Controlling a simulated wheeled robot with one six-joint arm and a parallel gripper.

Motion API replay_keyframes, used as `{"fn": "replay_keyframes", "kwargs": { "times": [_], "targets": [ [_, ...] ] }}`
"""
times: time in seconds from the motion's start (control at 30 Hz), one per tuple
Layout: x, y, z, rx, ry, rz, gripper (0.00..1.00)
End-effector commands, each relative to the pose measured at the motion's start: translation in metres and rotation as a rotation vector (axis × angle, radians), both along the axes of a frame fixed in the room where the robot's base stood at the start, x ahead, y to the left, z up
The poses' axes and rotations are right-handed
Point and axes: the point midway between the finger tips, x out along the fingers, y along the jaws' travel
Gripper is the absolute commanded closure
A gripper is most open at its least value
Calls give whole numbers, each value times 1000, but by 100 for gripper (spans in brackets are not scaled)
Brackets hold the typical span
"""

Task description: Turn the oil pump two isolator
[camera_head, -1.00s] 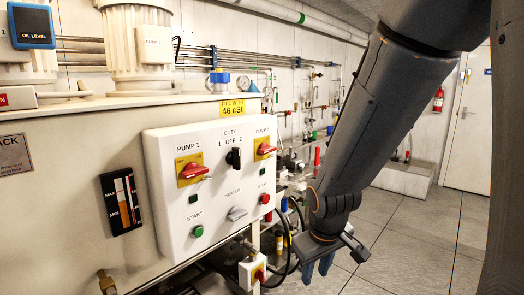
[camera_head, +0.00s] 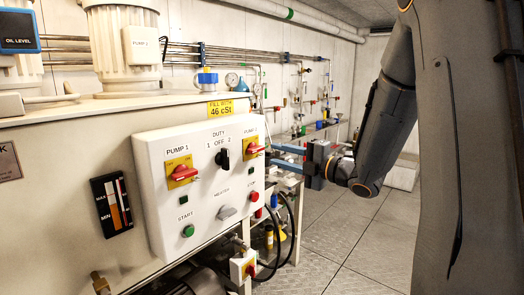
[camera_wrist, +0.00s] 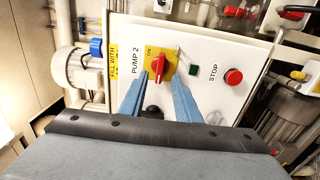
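The pump 2 isolator (camera_head: 253,149) is a red rotary handle on a yellow plate, at the upper right of the white control box (camera_head: 165,245). In the wrist view the red handle (camera_wrist: 158,65) is near the middle, with "ON" printed beside it and "PUMP 2" to its left. My gripper (camera_head: 274,156) is at the right side of the box, pointing at this isolator. In the wrist view its two blue fingers (camera_wrist: 160,84) are spread apart, one towards each side of the handle. Contact with the handle cannot be told.
The pump 1 isolator (camera_head: 181,172), black duty selector (camera_head: 222,158), grey heater knob (camera_head: 227,212), green start button (camera_head: 188,231) and red stop button (camera_head: 254,196) share the panel. A small isolator box (camera_head: 243,267) and black hoses lie below. Floor at right is clear.

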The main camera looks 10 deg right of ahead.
Motion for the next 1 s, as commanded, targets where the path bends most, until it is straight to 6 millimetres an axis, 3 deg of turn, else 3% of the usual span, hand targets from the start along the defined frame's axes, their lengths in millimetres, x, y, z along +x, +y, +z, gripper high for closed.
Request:
{"fn": "replay_keyframes", "kwargs": {
  "times": [0.4, 0.83, 1.0],
  "targets": [
    [48, 36, 0, 1, 2, 1, 70],
    [58, 43, 0, 2, 3, -2, 70],
    [57, 42, 0, 2, 3, -2, 97]
  ]
}}
